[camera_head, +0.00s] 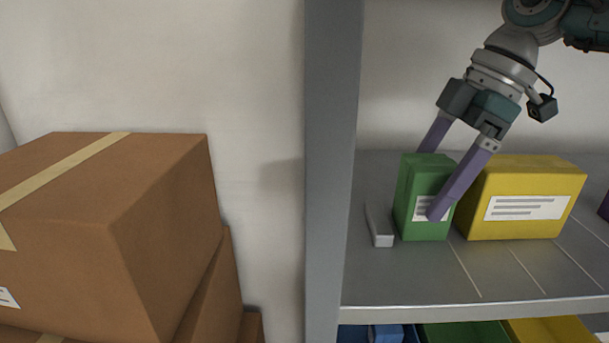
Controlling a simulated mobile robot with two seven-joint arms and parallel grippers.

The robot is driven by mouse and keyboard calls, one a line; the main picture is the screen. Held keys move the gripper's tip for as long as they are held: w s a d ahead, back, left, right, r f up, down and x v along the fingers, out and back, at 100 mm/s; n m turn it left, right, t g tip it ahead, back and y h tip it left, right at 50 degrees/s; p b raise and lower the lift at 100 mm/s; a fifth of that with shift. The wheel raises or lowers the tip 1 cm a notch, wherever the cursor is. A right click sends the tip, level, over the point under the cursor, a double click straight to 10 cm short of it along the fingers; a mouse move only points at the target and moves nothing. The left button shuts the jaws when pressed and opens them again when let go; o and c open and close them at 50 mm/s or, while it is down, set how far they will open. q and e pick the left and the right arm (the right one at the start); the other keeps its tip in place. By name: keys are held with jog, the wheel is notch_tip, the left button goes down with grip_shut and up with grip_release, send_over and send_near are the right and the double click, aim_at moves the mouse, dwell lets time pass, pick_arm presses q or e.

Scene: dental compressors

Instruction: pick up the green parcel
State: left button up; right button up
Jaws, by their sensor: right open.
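The green parcel (408,205) stands upright on the grey shelf (420,277), with a white label on its front. My right gripper (426,184) comes down from the upper right with its two purple fingers apart. One finger crosses in front of the parcel and covers part of its front and label. The other finger goes down behind the parcel's top edge, and its tip is hidden. I cannot tell whether either finger touches the parcel. My left gripper is not in view.
A yellow parcel (527,175) stands close to the right of the green one. A small grey divider (380,228) is on its left. A grey post (330,170) and stacked cardboard boxes (160,215) are at left. Coloured bins (465,333) sit below.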

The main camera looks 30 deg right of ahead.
aim_at(396, 225)
jog(key=x, duration=0.3)
jog(key=shift+f, duration=0.15)
jog(key=shift+w, duration=0.1)
jog(key=shift+c, duration=0.2)
jog(key=c, duration=1.4)
jog(key=shift+c, duration=0.2)
